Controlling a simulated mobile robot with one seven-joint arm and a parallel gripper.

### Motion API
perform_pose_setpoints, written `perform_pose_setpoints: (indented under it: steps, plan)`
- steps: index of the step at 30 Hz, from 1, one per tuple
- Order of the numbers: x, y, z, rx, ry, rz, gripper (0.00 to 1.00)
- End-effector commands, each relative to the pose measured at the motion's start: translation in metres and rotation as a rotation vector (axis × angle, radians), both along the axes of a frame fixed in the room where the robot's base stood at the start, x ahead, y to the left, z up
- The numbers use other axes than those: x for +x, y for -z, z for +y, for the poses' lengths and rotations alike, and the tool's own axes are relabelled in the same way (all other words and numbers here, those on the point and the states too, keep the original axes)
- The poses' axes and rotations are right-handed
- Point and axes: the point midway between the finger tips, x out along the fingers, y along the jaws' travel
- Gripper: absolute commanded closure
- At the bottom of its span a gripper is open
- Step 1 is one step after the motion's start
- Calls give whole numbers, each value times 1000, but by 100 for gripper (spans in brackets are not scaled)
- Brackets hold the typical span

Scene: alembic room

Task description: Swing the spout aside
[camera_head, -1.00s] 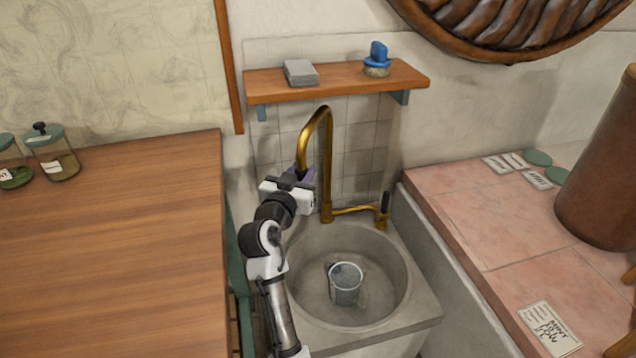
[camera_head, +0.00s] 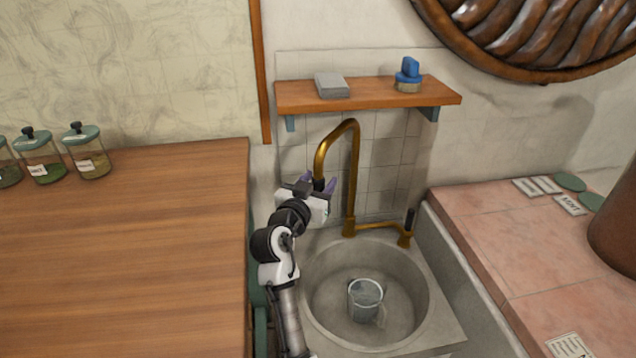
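The brass spout (camera_head: 352,165) rises from the back of the stone sink (camera_head: 428,290) and arches over to the left, its dark-tipped outlet pointing down. My gripper (camera_head: 326,185) is at the outlet end, its purple fingers on either side of or just beside the dark tip. The gripper body hides part of the contact, so I cannot tell whether the fingers grip the spout. A brass side arm with a dark-handled lever (camera_head: 408,226) stands to the right of the spout's base.
A metal cup (camera_head: 365,299) stands in the basin. A wooden shelf (camera_head: 440,98) with a grey block (camera_head: 331,85) and a blue brush (camera_head: 408,75) hangs above. A wooden counter (camera_head: 120,260) is at the left, a pink tiled counter (camera_head: 500,240) at the right.

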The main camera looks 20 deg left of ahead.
Motion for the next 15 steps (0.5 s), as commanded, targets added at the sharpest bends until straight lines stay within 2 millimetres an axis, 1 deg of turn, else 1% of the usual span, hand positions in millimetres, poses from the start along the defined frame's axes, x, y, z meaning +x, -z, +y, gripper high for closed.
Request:
perform_pose_setpoints:
  steps: [5,8,11,14,15]
  plan:
    - [0,0,0,-1,1,0,52]
    - [0,-4,-1,1,1,-1,52]
    - [1,-15,0,2,1,-4,52]
    - [0,-35,-1,3,1,-5,52]
    - [0,-44,0,4,1,-5,52]
